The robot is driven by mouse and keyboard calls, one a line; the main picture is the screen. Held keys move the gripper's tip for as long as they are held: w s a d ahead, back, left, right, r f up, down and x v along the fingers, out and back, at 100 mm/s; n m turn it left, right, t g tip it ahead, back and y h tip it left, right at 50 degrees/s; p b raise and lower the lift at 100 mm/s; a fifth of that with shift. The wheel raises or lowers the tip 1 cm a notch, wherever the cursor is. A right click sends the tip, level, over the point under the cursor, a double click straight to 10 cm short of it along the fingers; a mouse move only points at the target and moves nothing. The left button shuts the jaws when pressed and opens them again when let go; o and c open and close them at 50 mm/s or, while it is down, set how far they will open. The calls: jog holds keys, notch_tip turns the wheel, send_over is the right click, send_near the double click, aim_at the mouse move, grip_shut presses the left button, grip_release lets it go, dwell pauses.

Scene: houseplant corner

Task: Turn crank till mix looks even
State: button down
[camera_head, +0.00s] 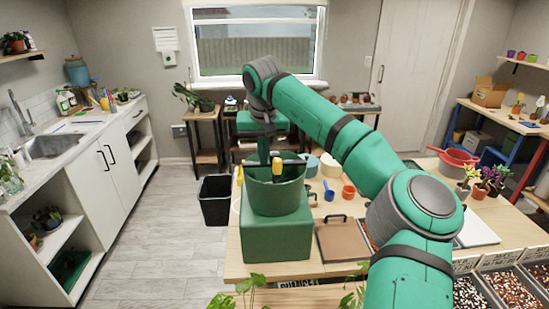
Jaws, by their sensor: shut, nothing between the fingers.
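The mixer is a dark green tub (275,196) on a green box base (277,243) at the table's left end. A dark crank bar (293,162) crosses the tub's top, with a yellow handle (277,160) standing near its middle. My gripper (264,158) points down over the tub from behind, its fingers together and empty. It overlaps the handle's left side in the picture; I cannot tell whether they touch. The mix inside the tub is hidden by its front wall, so its evenness cannot be seen.
A brown board (343,241) with a black handle lies right of the base. A blue scoop (328,190), an orange-red cup (348,192) and a red pot (457,163) are on the wooden table. Bins of mix (510,290) stand at front right. A black bin (216,201) is on the floor.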

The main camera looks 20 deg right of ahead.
jog(key=shift+f, duration=0.1)
jog(key=shift+f, duration=1.6)
